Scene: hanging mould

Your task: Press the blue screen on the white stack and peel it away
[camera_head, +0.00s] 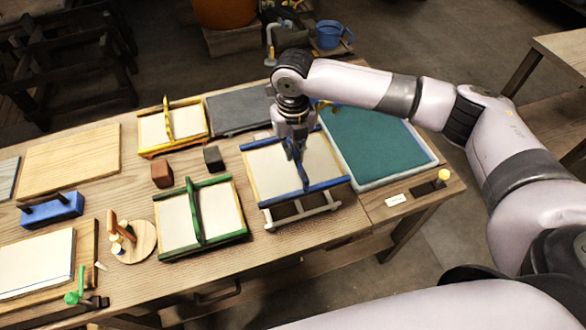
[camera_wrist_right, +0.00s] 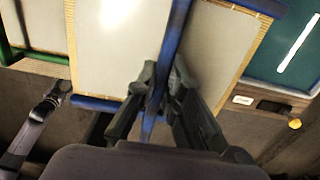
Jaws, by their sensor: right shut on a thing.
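The blue screen (camera_head: 268,170) has a pale sheet, blue end bars and a blue bar across its middle. It lies over a pale railed stand (camera_head: 300,213) right of the table's middle. My right gripper (camera_head: 294,158) is above it, pointing down, shut on the blue middle bar, which also shows between the fingers in the right wrist view (camera_wrist_right: 152,122). The white stack (camera_head: 36,262) lies on a wooden board at the lower left, apart from the screen.
A green screen (camera_head: 180,222) lies left of the blue one, a yellow screen (camera_head: 155,128) behind. A teal-filled tray (camera_head: 370,145) is at right. Two dark blocks, a round wooden stand (camera_head: 133,242) and a blue handled block (camera_head: 50,210) occupy the left side.

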